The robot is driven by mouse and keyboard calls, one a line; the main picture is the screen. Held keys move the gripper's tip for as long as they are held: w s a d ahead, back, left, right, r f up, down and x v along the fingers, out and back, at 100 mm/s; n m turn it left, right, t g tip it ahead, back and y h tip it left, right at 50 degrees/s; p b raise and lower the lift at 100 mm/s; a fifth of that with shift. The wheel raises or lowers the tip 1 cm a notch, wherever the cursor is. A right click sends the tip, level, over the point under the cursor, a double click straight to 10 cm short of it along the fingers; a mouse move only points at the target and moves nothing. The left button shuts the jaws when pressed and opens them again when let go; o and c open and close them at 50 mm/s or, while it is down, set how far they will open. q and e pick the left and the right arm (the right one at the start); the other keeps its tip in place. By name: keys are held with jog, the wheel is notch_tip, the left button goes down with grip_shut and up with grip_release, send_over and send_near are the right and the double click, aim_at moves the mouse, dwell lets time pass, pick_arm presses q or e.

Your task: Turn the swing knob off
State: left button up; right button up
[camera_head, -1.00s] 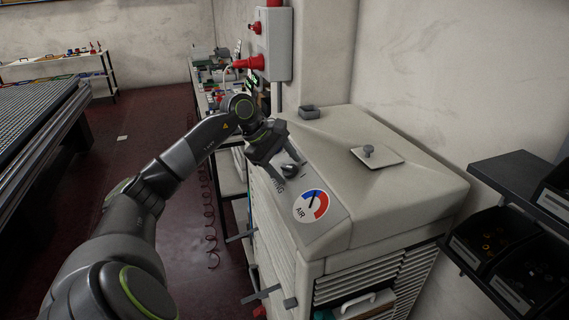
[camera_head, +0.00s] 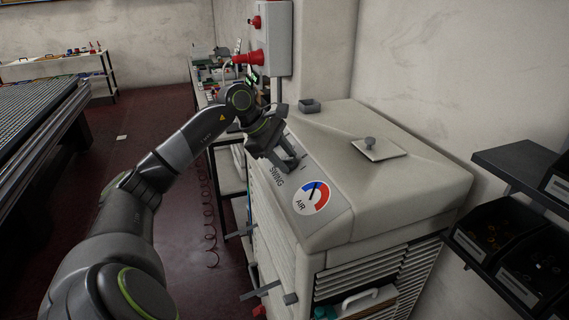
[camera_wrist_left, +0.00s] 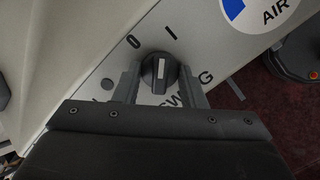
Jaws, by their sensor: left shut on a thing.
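The swing knob (camera_wrist_left: 158,73) is a dark round knob with a pale pointer bar, on the light sloped panel of the cabinet. In the wrist view its bar points between the printed O and I marks, nearer the I. My left gripper (camera_wrist_left: 159,80) has one finger on each side of the knob and is shut on it. In the head view my left gripper (camera_head: 288,162) reaches down to the panel just above the SWING label and mostly hides the knob. My right gripper is not in view.
The blue and red AIR gauge (camera_head: 312,198) lies beside the knob. The cabinet top (camera_head: 345,145) carries a small square plate with a knob (camera_head: 371,148). A grey switch box (camera_head: 270,45) hangs on the wall behind. Dark part bins (camera_head: 510,240) stand at the right.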

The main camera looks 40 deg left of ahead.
pick_arm(q)
jog(key=shift+f+n+b, duration=0.25)
jog(key=shift+n+b, duration=0.5)
jog(key=shift+n, duration=0.15)
jog(key=n+b, duration=0.1)
jog(key=n, duration=0.1)
jog(key=shift+n+t+b, duration=0.3)
jog(key=shift+n+b, duration=0.1)
jog(key=n+b, duration=0.1)
jog(key=n, duration=0.1)
jog(key=shift+r+n+y, duration=0.15)
jog(key=shift+n+y, duration=0.15)
jog(key=shift+n+b, duration=0.35)
jog(key=shift+n, duration=0.85)
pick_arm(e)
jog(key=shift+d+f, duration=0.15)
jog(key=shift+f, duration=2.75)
pick_arm(q)
jog(key=shift+r, duration=0.1)
jog(key=o, duration=1)
jog(key=shift+s, duration=0.1)
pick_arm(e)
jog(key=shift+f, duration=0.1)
